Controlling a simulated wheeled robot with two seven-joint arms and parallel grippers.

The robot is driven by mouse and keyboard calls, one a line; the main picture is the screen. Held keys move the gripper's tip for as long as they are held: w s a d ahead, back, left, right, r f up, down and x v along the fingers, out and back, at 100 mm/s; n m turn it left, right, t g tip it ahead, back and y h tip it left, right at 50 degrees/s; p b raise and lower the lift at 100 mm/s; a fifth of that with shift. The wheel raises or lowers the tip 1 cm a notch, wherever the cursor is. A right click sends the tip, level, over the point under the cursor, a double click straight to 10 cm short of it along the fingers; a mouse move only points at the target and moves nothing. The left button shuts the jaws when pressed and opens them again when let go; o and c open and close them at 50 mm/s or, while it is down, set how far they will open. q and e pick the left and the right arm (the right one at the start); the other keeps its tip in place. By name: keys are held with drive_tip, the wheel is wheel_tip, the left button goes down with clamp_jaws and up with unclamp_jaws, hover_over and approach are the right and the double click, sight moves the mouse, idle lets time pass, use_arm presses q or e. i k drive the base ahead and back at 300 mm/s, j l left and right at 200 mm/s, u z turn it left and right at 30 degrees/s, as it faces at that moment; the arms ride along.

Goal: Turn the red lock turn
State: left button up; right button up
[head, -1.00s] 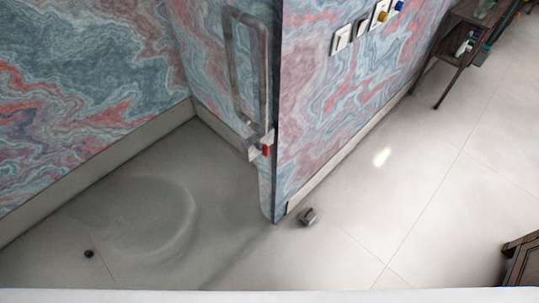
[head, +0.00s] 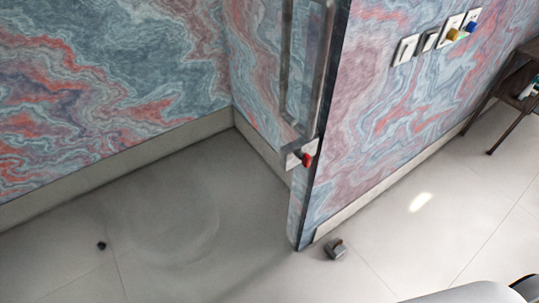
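Nothing touches the lock turn. Neither of my grippers can be made out; a pale, dark-tipped shape at the lower right corner looks like part of me, but no fingers show.
A small metal door stop (head: 335,248) sits on the floor by the door's lower corner. A small dark round stop (head: 101,246) is at the left. Wall switches (head: 406,49) and a dark wooden shelf (head: 510,95) are at the right. The grey floor (head: 400,230) is mostly clear.

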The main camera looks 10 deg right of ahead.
sight(305, 157)
drive_tip(key=i+l+u, duration=0.1)
drive_tip(key=l+u, duration=0.7)
drive_tip(key=l, duration=0.15)
drive_tip(key=l+u, duration=0.4)
drive_tip(key=k+l, duration=0.05)
drive_tip(key=l, duration=0.05)
